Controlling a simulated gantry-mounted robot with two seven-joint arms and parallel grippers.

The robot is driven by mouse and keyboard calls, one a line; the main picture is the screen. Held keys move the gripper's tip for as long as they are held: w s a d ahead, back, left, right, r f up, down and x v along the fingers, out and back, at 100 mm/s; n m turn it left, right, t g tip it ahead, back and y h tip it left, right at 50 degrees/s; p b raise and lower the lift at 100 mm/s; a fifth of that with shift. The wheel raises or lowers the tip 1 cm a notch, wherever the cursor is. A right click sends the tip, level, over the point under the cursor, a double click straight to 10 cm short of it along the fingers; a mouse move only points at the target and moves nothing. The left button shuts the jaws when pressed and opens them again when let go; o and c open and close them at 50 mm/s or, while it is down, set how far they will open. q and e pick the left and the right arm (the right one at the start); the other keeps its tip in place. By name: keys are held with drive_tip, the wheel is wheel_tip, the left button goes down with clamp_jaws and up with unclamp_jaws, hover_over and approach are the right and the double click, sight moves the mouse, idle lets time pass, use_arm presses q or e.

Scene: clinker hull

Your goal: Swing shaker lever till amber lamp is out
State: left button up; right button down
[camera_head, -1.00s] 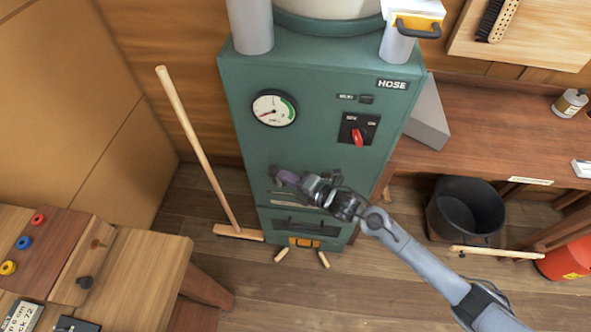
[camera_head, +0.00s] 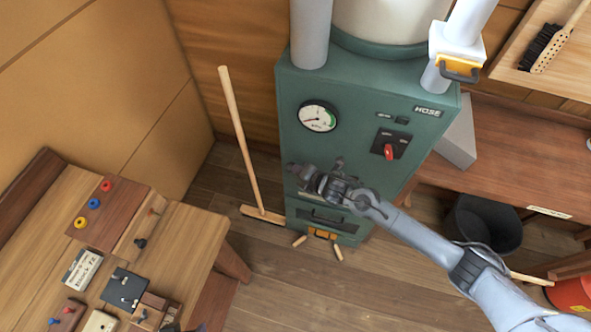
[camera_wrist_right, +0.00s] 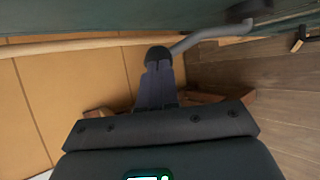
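The green cabinet (camera_head: 300,145) bears a round dial, a HOSE label and a red switch. The shaker lever shows in the right wrist view as a grey rod (camera_wrist_right: 212,34) with a black knob (camera_wrist_right: 158,54). My right gripper (camera_head: 294,168) is in front of the cabinet's left part, below the dial; it also shows in the right wrist view (camera_wrist_right: 156,70). Its fingers are close together around the knob. In the head view, my gripper hides the lever. I cannot make out a lit amber lamp on the cabinet front.
A broom (camera_head: 240,140) leans left of the cabinet. A wooden bench (camera_head: 190,240) with small parts stands at the lower left. A black bucket (camera_head: 483,226) and a red container (camera_head: 570,295) are at the right. The floor before the cabinet is mostly clear.

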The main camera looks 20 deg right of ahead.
drive_tip(key=shift+f, duration=0.15)
drive_tip(key=p+v, duration=0.3)
drive_tip(key=v, duration=1.1)
drive_tip(key=shift+p, duration=0.4)
drive_tip(key=shift+s, duration=0.1)
